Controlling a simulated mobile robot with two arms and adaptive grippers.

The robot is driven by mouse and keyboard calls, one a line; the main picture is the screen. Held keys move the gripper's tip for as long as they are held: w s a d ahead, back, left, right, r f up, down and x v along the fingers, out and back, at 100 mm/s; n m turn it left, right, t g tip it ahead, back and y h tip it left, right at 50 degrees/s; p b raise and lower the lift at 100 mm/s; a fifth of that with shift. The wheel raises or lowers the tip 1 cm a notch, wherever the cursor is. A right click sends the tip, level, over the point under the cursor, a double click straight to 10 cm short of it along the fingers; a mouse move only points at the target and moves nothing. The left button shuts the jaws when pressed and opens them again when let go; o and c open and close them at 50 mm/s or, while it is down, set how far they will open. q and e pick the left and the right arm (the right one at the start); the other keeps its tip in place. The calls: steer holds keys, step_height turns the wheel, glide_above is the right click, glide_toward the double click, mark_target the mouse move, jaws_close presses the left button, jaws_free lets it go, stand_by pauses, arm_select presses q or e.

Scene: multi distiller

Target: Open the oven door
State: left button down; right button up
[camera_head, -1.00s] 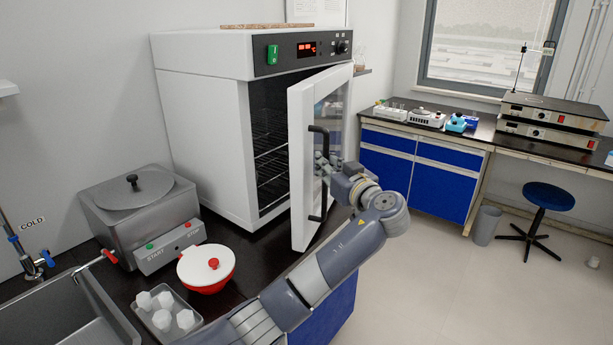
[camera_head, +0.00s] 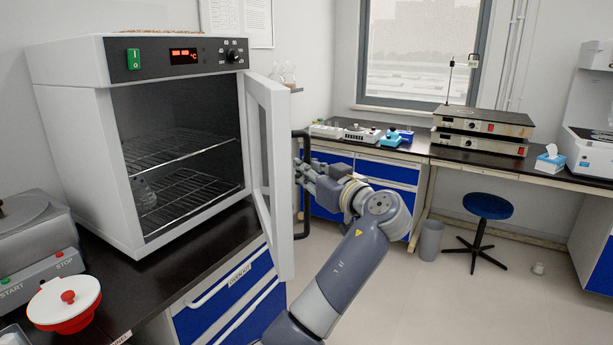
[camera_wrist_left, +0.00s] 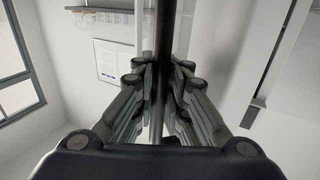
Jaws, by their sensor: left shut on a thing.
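The white oven (camera_head: 85,150) stands on the dark bench, its front panel lit with a red display. Its door (camera_head: 277,165) is swung wide open to the right, and the inside with wire racks (camera_head: 180,185) shows. The black vertical door handle (camera_head: 304,225) is on the door's outer face. My left gripper (camera_head: 305,175) is at the handle, outside the door. In the left wrist view the dark handle bar (camera_wrist_left: 160,60) runs between the fingers (camera_wrist_left: 160,85), which are closed around it. My right gripper is not in view.
A red pot with a white lid (camera_head: 65,303) and a grey START/STOP bath (camera_head: 35,245) are at the lower left. Blue drawers (camera_head: 235,295) lie below the oven. A blue stool (camera_head: 488,206) and grey bin (camera_head: 430,240) stand right; the floor between is clear.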

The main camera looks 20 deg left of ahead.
arm_select(q)
steer(key=shift+d+f, duration=0.2)
steer(key=shift+f, duration=0.1)
steer(key=c, duration=1.9)
jaws_free()
steer(key=v, duration=1.2)
steer(key=shift+d+r, duration=0.2)
steer(key=shift+r, duration=0.05)
steer(key=shift+c, duration=0.6)
